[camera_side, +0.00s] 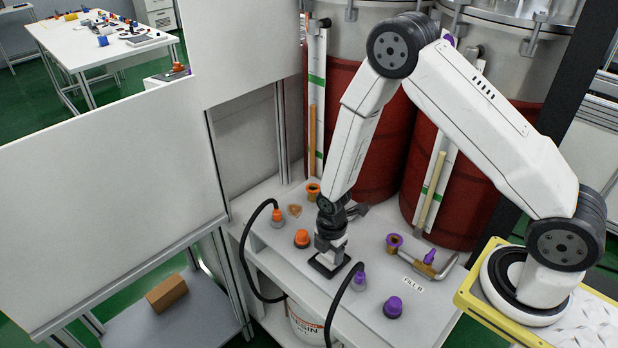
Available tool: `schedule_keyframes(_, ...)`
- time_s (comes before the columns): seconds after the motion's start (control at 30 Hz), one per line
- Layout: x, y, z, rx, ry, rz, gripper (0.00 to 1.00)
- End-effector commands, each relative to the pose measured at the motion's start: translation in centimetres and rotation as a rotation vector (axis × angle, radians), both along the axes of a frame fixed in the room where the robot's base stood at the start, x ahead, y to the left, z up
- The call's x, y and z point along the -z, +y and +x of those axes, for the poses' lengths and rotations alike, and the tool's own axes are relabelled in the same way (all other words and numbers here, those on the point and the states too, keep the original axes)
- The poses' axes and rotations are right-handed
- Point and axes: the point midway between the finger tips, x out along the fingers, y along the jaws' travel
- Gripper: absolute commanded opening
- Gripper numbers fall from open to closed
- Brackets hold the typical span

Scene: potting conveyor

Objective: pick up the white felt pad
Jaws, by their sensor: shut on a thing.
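My gripper (331,256) points straight down at the dark square holder (322,268) on the light bench top. It is shut on a small white thing at its tips, which I take to be the white felt pad. Fingers and distance hide most of the pad. I cannot tell whether it is clear of the dark square or still touching it.
Orange caps (302,238) stand left of the gripper, and a purple cap (393,307) stands to the right. Black hoses (243,262) loop over the bench front. Large red drums (372,140) stand behind. A "FILL B" label (413,287) lies right.

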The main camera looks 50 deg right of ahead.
Motion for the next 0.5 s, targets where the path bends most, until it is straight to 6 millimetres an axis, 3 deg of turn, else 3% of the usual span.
schedule_keyframes(0.27,-0.6,0.0,0.0,0.000,-0.001,0.000,0.00)
schedule_keyframes(0.5,-2.5,0.0,0.1,0.000,-0.002,0.000,0.00)
